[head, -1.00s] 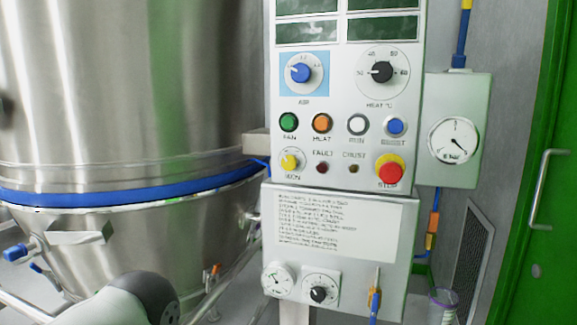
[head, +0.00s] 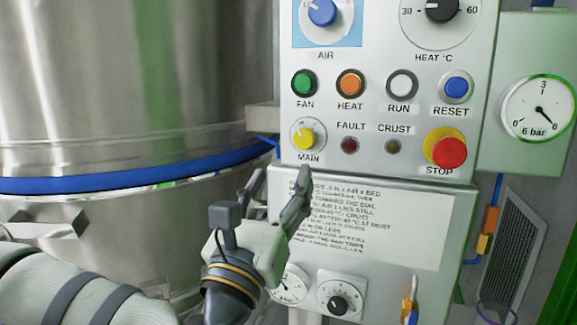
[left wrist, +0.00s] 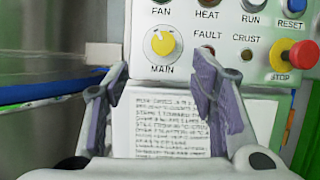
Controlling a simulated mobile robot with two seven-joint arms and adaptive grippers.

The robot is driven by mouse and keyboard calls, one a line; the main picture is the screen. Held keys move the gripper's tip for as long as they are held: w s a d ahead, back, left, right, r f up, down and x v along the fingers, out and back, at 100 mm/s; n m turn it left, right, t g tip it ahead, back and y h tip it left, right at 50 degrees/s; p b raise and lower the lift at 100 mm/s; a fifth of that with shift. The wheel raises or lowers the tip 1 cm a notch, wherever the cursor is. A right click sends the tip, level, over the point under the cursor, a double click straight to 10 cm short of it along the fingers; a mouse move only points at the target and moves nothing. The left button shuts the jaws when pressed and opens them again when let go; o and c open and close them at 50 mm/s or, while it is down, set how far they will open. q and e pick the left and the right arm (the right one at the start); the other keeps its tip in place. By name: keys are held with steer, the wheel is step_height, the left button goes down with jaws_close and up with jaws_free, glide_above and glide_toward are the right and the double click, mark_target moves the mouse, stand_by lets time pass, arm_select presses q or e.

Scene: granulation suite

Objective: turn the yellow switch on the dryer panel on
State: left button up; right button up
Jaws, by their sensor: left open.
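The yellow switch (head: 303,138) is a small yellow knob on a round white dial marked MAIN, at the lower left of the dryer panel (head: 430,105). It also shows in the left wrist view (left wrist: 161,42), above and between the fingertips, with a pale mark toward its upper left. My left gripper (head: 281,178) is open and empty, just below the switch, in front of the upper edge of the printed notice. Its fingers point up toward the panel and look apart from the switch. My right gripper does not show.
The red STOP button (head: 449,152) on its yellow collar sits right of the switch. FAN (head: 304,83), HEAT (head: 351,83) and RUN (head: 402,85) buttons are above it. A large steel vessel (head: 130,80) with a blue band stands left. A pressure gauge (head: 539,109) is at right.

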mark_target(303, 140)
arm_select(q)
steer(key=x, duration=0.7)
steer(key=p+x, duration=0.1)
steer(key=x, duration=0.3)
steer(key=shift+d, duration=0.3)
steer(key=shift+c, duration=0.2)
steer(key=c, duration=1.1)
